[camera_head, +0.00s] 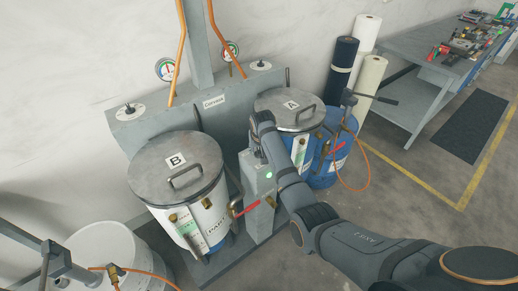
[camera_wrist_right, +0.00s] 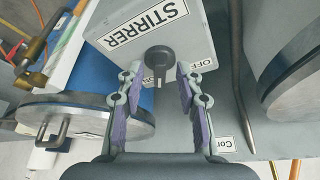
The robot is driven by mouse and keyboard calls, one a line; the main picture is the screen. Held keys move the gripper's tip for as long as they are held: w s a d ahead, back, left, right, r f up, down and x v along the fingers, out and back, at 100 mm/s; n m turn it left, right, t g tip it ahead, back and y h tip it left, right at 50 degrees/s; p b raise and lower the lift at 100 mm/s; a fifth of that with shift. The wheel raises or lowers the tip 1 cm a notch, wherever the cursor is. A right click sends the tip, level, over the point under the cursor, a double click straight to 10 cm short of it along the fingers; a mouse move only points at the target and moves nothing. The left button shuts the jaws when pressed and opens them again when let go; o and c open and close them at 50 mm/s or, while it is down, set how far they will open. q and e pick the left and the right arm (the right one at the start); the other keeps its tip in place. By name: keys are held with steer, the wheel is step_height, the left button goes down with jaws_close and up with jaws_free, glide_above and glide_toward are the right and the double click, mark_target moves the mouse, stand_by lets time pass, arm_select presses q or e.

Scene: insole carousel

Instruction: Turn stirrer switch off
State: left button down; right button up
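The grey stirrer box (camera_head: 258,185) stands between drums B and A, with a lit green lamp (camera_head: 268,175) on its front. In the right wrist view the box face (camera_wrist_right: 190,38) carries a STIRRER label (camera_wrist_right: 143,24), an OFF label (camera_wrist_right: 201,57) and a dark round switch knob (camera_wrist_right: 159,60) with a pointer bar. The bar points down in that picture, away from OFF. My right gripper (camera_wrist_right: 159,82) is open, its purple-padded fingers apart on either side of the bar; I cannot tell contact. In the head view my right gripper (camera_head: 258,143) is mostly hidden by its wrist. My left gripper is not visible.
Drum B (camera_head: 174,162) and drum A (camera_head: 289,106) flank the box. A red valve handle (camera_head: 252,207) sticks out low beside it. A white pail (camera_head: 110,255) is at lower left.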

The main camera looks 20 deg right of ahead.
jaws_close()
stand_by(0.4)
steer(key=n+p, duration=0.2)
steer(key=shift+d+r+y+p, duration=0.15)
steer(key=shift+r+y+p, duration=0.05)
steer(key=shift+y+p, duration=0.2)
steer(key=n+y+p, duration=0.1)
steer(key=n, duration=0.2)
steer(key=shift+d, duration=0.1)
steer(key=shift+w+f+n+y, duration=0.15)
steer(key=shift+n+y, duration=0.25)
steer(key=shift+n, duration=0.5)
steer(key=shift+d+f+n+g+y, duration=0.1)
steer(key=shift+n+g+y, duration=0.25)
steer(key=shift+n, duration=0.55)
steer(key=shift+n+g+y+b, duration=0.4)
steer(key=shift+n+b, duration=0.6)
steer(key=shift+n, duration=0.6)
